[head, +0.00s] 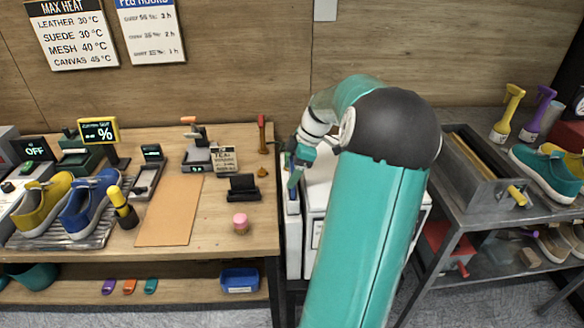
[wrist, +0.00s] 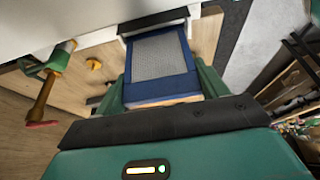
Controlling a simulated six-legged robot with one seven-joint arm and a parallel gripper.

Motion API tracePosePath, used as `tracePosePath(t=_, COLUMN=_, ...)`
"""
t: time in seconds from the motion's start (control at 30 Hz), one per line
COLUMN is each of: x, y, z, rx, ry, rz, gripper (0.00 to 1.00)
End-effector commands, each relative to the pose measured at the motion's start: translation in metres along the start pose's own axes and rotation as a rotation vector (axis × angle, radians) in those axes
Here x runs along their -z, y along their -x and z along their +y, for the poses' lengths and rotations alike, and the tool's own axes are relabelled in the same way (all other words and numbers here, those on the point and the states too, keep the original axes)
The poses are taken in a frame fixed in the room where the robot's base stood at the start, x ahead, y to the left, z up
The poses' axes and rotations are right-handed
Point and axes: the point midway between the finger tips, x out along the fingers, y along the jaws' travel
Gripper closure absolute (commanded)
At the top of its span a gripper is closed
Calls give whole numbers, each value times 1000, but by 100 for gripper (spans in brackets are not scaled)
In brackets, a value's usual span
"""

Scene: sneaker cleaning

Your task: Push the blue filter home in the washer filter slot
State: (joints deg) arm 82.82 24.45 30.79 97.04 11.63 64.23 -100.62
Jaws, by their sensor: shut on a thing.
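The blue filter (wrist: 158,58), a blue frame around grey mesh, lies between the two green fingers of my gripper (wrist: 162,86) in the wrist view. My gripper is shut on its sides near its close end. The filter's far end meets a dark-rimmed opening, the washer filter slot (wrist: 152,21), at the edge of the white washer (wrist: 50,15). How deep it sits inside cannot be told. In the head view my gripper (head: 294,180) points down beside the white washer (head: 320,180), and my arm hides much of the washer.
A wooden workbench (head: 255,200) with shoes and small tools stands left of the washer. A metal rack (head: 470,225) with a basin and shoes stands right. A red-tipped handle (wrist: 45,100) shows at left in the wrist view. Grey floor lies in front.

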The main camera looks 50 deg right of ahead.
Motion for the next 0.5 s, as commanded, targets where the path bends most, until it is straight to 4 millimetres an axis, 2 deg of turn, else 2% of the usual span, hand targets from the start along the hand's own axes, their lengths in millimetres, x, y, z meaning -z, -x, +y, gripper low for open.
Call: tracePosePath(t=0.5, x=-4, y=-11, z=0, rx=1, ry=1, rz=0, gripper=51)
